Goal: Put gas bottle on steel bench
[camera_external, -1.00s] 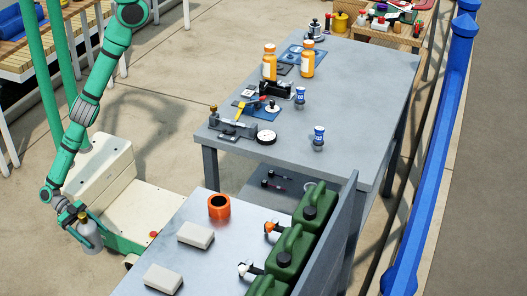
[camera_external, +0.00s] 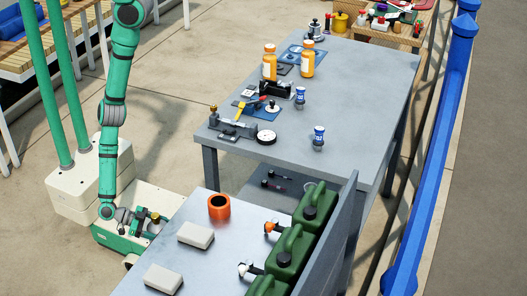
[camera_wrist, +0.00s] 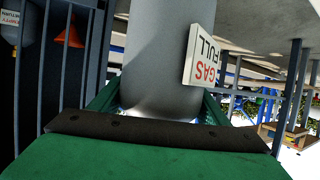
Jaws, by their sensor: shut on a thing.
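My gripper (camera_external: 143,222) is low at the left, just beyond the left edge of the near grey bench, over my base. It is shut on the gas bottle, a grey cylinder (camera_wrist: 165,55) that fills the middle of the wrist view. A white tag reading "GAS FULL" (camera_wrist: 204,60) hangs upside down on it in that view. In the external view the bottle is mostly hidden by the gripper and arm. Two grey metal-looking surfaces show: the near bench (camera_external: 222,262) and the larger table (camera_external: 356,108); I cannot tell which is the steel bench.
The near bench holds an orange ring-like pot (camera_external: 219,207), two pale blocks (camera_external: 195,235) and green jerry cans (camera_external: 316,210) along its right side. The larger table carries orange bottles (camera_external: 269,63), small blue-capped jars and tools. Its front right part is clear.

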